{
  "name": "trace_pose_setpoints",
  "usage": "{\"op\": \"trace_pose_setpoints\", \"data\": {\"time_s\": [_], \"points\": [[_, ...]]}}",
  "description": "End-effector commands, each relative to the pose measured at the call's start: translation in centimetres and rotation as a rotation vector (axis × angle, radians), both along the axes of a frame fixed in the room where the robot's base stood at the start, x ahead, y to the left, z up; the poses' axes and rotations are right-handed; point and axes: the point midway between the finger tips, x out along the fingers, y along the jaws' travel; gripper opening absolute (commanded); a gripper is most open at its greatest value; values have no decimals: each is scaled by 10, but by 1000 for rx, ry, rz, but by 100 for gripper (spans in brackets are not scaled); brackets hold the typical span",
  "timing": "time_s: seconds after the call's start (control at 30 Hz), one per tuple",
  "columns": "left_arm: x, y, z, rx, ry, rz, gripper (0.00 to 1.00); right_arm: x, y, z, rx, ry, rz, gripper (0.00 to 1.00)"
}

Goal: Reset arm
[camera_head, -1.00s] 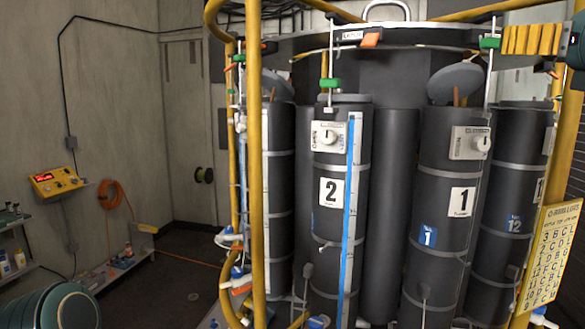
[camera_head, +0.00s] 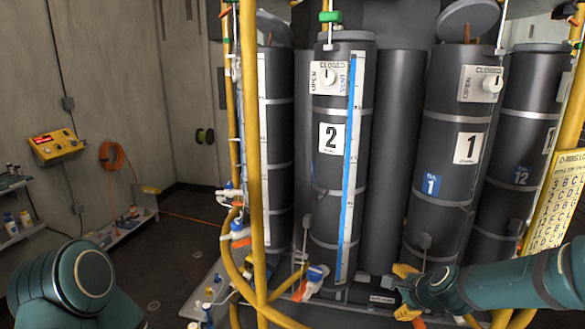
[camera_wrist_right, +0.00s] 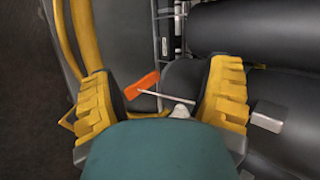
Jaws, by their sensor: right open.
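My right gripper (camera_head: 396,292) comes in from the right at the lower edge of the head view, low in front of the dark cylinder labelled 1 (camera_head: 447,150). Its yellow-padded fingers are spread. In the right wrist view my right gripper (camera_wrist_right: 160,88) is open, with an orange lever (camera_wrist_right: 142,85) and a thin light rod showing between its fingers. I cannot tell whether either finger touches them. A teal link of my left arm shows at the lower left of the head view; the left gripper is out of view.
A yellow tube frame (camera_head: 253,150) surrounds several dark cylinders, including one labelled 2 (camera_head: 340,200). A yellow control box (camera_head: 56,146) hangs on the left wall. Floor shows free between the shelves and the frame.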

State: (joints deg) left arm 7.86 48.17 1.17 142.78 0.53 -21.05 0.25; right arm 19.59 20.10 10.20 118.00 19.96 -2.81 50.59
Motion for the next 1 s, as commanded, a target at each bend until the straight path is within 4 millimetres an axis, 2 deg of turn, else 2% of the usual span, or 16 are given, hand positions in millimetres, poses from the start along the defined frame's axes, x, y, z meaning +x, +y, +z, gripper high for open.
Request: {"op": "trace_pose_setpoints", "data": {"time_s": [0.03, 0.2, 0.27, 0.3, 0.4, 0.5, 0.6, 0.7, 0.8, 1.0], "points": [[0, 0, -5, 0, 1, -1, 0, -12, 17, -36, -50, 40, 85, 78], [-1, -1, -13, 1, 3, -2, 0, -63, 67, -130, -235, 127, 414, 78], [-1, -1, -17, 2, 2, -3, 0, -86, 84, -160, -294, 149, 543, 78], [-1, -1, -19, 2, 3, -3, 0, -103, 95, -179, -331, 160, 633, 78], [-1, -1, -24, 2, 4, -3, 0, -146, 120, -219, -408, 178, 856, 78], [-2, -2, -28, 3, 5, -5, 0, -187, 139, -248, -462, 179, 1051, 78], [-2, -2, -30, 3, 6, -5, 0, -217, 150, -264, -497, 170, 1196, 78], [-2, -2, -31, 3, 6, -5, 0, -234, 156, -272, -515, 161, 1279, 78], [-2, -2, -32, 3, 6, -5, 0, -241, 158, -275, -522, 155, 1312, 78], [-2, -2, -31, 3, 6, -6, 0, -240, 158, -274, -523, 154, 1311, 78]]}}
